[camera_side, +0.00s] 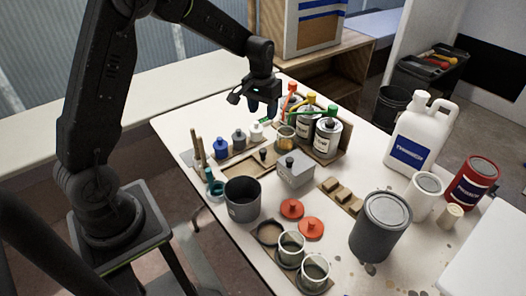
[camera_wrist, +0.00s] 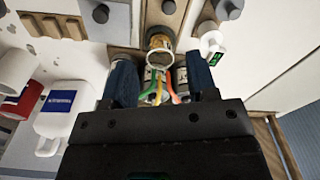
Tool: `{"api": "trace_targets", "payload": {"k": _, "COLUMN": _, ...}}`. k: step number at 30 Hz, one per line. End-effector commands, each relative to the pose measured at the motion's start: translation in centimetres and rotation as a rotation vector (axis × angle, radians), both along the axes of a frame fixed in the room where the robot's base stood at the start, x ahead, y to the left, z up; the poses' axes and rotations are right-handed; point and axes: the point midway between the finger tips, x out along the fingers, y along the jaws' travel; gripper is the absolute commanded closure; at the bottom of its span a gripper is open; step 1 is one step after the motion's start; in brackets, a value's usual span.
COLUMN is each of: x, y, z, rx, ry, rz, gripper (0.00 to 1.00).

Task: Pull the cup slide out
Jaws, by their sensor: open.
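My gripper (camera_side: 262,109) hangs above the far side of the table, left of the labelled cans, with its jaws apart and nothing between them. A clear cup (camera_side: 286,138) with amber contents stands in front of the labelled cans (camera_side: 326,136). In the wrist view the cup (camera_wrist: 160,41) and a pale ring show just beyond the two dark blue fingers (camera_wrist: 162,84). The cans, with red, yellow and green tops, show partly between the fingers. The cup slide itself is not clearly distinguishable; it may lie under the cup.
A grey lidded box (camera_side: 294,170) stands close in front of the cup. Small bottles (camera_side: 239,139) stand on a wooden rack to its left. A dark pot (camera_side: 242,199), red lids (camera_side: 291,208), a grey can (camera_side: 380,228) and a white jug (camera_side: 420,135) crowd the table.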

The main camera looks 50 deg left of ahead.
Motion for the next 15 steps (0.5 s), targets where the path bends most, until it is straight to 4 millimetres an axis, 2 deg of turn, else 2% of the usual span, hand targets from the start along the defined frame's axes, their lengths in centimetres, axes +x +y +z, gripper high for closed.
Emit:
{"api": "trace_targets", "payload": {"k": 1, "x": 0.6, "y": 0.7, "z": -1.7, "rx": -0.006, "ry": 0.021, "rz": 0.015, "gripper": 0.47}}
{"api": "trace_targets", "payload": {"k": 3, "x": 1.1, "y": 1.4, "z": -3.1, "rx": -0.012, "ry": 0.039, "rz": 0.029, "gripper": 0.47}}
{"api": "trace_targets", "payload": {"k": 11, "x": 1.6, "y": 2.1, "z": -5.6, "rx": -0.016, "ry": 0.055, "rz": 0.044, "gripper": 0.47}}
{"api": "trace_targets", "payload": {"k": 15, "x": 1.5, "y": 2.1, "z": -7.7, "rx": -0.018, "ry": 0.059, "rz": 0.043, "gripper": 0.47}}
